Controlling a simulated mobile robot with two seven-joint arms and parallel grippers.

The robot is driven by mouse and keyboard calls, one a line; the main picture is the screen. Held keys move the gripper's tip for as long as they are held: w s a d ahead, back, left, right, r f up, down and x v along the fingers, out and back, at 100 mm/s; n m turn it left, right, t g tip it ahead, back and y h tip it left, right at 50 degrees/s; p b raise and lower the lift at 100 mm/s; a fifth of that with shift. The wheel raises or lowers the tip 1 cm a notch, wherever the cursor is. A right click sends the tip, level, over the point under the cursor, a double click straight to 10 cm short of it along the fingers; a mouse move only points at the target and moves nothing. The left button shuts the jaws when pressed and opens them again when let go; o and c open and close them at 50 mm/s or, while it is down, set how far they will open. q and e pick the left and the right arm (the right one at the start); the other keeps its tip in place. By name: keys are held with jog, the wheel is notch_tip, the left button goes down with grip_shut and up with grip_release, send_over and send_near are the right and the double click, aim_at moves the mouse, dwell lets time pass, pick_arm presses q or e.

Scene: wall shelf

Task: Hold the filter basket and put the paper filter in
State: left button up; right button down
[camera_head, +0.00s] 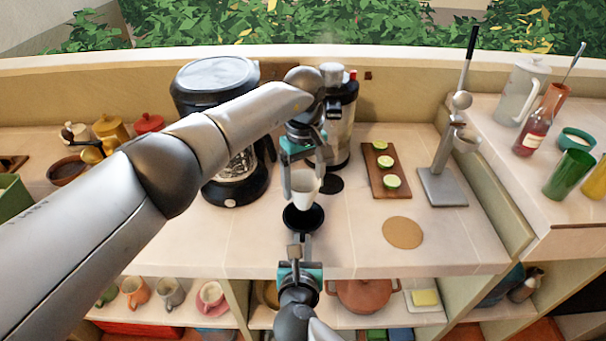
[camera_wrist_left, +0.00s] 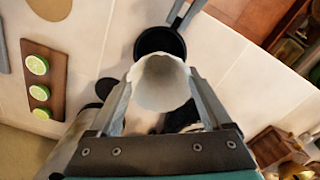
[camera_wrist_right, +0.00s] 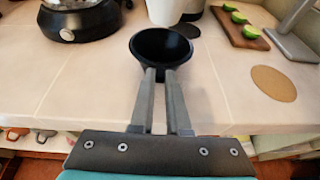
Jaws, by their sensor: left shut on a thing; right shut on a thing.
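The white paper filter (camera_head: 304,190) is a cone, held upright by my left gripper (camera_head: 304,180), which is shut on it. It also shows between the fingers in the left wrist view (camera_wrist_left: 161,84). The black filter basket (camera_head: 303,219) is below the paper filter, opening upward. My right gripper (camera_head: 299,256) is shut on the basket's handle. In the right wrist view the basket (camera_wrist_right: 162,48) is empty inside, with the paper filter (camera_wrist_right: 166,10) above its far side, apart from it. In the left wrist view the basket rim (camera_wrist_left: 160,42) shows just beyond the filter.
A coffee maker (camera_head: 222,130) stands behind to the left, a grinder-like machine (camera_head: 340,125) behind. A board with lime pieces (camera_head: 388,170), a lever press (camera_head: 443,185) and a round cork mat (camera_head: 402,232) lie to the right. The counter (camera_head: 350,255) near the basket is clear.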

aim_at(303, 205)
pick_arm(q)
jog(key=shift+f, duration=3.7)
jog(key=o, duration=1.1)
jog(key=shift+r, duration=0.15)
jog(key=shift+r, duration=3.9)
pick_arm(e)
jog(key=c, duration=0.8)
grip_release()
